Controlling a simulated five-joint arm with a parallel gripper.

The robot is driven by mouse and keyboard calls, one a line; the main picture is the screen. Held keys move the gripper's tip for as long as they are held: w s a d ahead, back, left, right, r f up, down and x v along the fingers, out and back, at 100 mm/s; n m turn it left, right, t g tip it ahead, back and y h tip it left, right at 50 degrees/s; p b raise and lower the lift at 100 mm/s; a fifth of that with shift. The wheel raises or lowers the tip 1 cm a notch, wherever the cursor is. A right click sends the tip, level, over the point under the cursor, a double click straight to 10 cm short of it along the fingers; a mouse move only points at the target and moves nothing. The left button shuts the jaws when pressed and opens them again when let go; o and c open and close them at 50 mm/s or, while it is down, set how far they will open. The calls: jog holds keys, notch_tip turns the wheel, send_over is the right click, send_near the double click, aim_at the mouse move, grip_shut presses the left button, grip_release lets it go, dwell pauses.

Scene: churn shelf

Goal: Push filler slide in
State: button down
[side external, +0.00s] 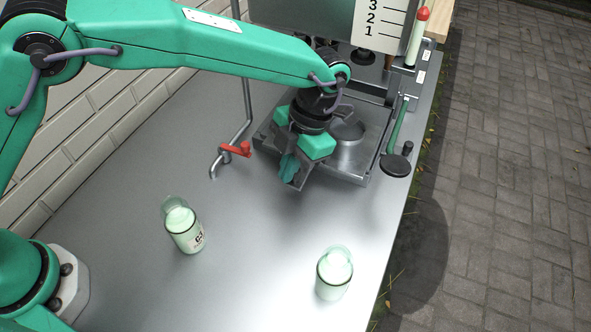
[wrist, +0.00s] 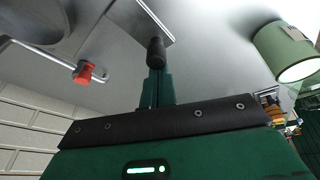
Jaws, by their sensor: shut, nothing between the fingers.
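My gripper (side external: 290,170) points down at the front left of the metal filler unit. Its dark green fingers are closed together and hold nothing. In the wrist view the gripper (wrist: 157,80) points at a black knob (wrist: 156,50) on a flat metal bar (wrist: 152,18), which looks like the filler slide's handle. The knob lies right at or just beyond the fingertips; I cannot tell whether they touch. In the side view the gripper hides this knob. The metal tray (side external: 345,160) with a round seat (side external: 347,130) lies behind and right of the gripper.
Two milk bottles stand on the steel counter: one at left (side external: 184,228), one at front right (side external: 333,275). A red valve handle (side external: 236,149) on a pipe is left of the gripper. A green lever (side external: 397,125) with a black disc is at right. The counter between is clear.

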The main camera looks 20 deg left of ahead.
jog(key=shift+w, duration=2.05)
jog(key=shift+w, duration=0.1)
jog(key=shift+s+a, duration=0.1)
jog(key=shift+s, duration=0.1)
jog(key=shift+s+a, duration=0.85)
jog(key=shift+s, duration=1.15)
jog(key=v, duration=1)
jog(key=shift+w+a, duration=0.2)
jog(key=shift+a, duration=0.05)
jog(key=shift+r, duration=0.15)
